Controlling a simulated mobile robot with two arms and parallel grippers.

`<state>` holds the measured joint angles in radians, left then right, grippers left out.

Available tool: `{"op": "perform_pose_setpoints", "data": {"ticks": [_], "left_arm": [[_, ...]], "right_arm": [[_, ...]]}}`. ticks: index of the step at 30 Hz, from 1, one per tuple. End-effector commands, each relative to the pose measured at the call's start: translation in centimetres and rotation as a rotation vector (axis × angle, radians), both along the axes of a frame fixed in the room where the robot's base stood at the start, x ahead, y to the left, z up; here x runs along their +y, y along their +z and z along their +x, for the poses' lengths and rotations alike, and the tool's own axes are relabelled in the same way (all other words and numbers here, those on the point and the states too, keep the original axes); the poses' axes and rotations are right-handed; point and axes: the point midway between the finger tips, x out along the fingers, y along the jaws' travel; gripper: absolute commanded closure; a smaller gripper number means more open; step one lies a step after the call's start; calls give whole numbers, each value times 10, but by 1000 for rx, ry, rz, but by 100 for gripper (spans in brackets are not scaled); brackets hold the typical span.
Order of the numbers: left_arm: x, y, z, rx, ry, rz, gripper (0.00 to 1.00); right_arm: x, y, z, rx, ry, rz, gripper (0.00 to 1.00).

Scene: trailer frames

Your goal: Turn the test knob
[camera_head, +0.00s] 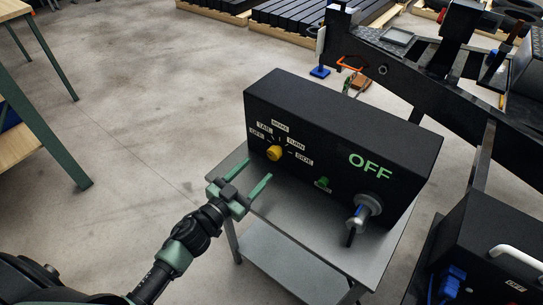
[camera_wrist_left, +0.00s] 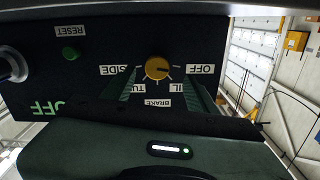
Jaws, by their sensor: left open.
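The test knob (camera_head: 274,153) is a yellow round knob on the front of a black test box (camera_head: 325,135). White labels OFF, TAIL, BRAKE, TURN and SIDE surround it, and large green letters on the box read OFF. In the left wrist view the knob (camera_wrist_left: 157,68) appears upside down with its labels, near the middle. My left gripper (camera_head: 243,187) is open and empty, in front of and below the knob, fingers pointing toward the box. Its fingers partly cover the labels in the wrist view. I see no contact with the knob. My right gripper is not in view.
A green reset button (camera_head: 323,183) and a grey connector (camera_head: 365,209) are on the box front. The box stands on a grey metal cart (camera_head: 290,222). A black trailer frame (camera_head: 400,75) is behind at right. A green-legged table (camera_head: 45,125) is at left, with open floor between.

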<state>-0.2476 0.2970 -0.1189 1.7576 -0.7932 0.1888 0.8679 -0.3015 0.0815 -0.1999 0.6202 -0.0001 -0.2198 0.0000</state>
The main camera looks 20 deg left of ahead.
Motion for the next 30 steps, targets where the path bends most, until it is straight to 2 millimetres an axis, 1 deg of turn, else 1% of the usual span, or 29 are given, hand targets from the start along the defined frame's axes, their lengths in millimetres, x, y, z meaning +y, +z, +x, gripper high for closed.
{"op": "perform_pose_setpoints", "data": {"ticks": [5,12,15,20,27,28,29,30], "left_arm": [[-8,2,15,-9,-20,-2,42],[-21,2,51,-8,-19,-1,42],[-26,1,63,-7,-17,-2,42],[-29,0,72,-5,-18,-1,42],[-29,0,73,-5,-18,-1,42],[-29,0,73,-5,-18,-1,45],[-29,0,73,-5,-18,-1,53],[-29,0,73,-5,-17,-1,64]], "right_arm": [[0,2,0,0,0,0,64],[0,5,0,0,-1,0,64],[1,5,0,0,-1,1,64],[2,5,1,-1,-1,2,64],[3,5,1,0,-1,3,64],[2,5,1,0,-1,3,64],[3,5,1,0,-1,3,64],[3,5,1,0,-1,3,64]]}}
